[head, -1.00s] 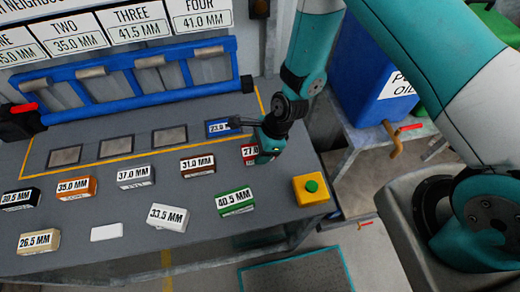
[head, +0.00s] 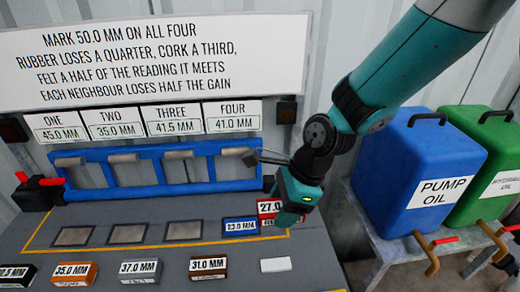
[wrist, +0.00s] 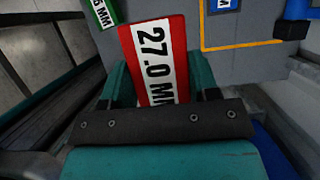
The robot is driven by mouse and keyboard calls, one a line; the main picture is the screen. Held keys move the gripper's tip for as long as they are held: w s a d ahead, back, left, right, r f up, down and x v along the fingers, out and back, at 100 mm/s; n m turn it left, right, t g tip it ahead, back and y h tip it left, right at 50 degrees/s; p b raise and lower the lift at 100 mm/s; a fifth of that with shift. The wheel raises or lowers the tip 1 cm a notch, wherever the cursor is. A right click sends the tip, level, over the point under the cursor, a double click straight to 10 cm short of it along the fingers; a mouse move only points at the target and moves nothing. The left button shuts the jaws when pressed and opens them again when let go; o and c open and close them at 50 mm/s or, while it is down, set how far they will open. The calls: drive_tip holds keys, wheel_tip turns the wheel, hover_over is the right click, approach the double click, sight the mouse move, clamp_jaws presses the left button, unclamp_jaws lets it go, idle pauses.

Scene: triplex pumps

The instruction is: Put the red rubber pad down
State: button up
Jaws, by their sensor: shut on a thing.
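The red rubber pad (head: 268,207), marked 27.0 mm, is held in my gripper (head: 290,213) at the bench's right side. In the wrist view the red pad (wrist: 153,58) stands out between the two teal fingers of my gripper (wrist: 160,90), label facing the camera. It appears to be clear of the bench top, though the exact height is hard to tell. A blue 23.0 mm pad (head: 240,226) lies just left of it, right of the dark squares. A blank white patch (head: 276,265) lies on the bench below the gripper.
A blue rack with rollers (head: 160,175) stands behind three dark squares (head: 127,233). Pump oil (head: 420,175) and green (head: 490,150) containers stand at the right.

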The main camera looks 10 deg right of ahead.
drive_tip(key=w+d+f+n+g+h+b, duration=0.2)
drive_tip(key=w+d+f+n+g+h, duration=0.1)
drive_tip(key=d+f+n, duration=1.4)
drive_tip(key=d+n+g+h, duration=0.1)
drive_tip(key=d, duration=0.2)
drive_tip(key=shift+d+f+g+b, duration=0.15)
drive_tip(key=shift+d+g+b, duration=0.15)
drive_tip(key=shift+d+b, duration=0.1)
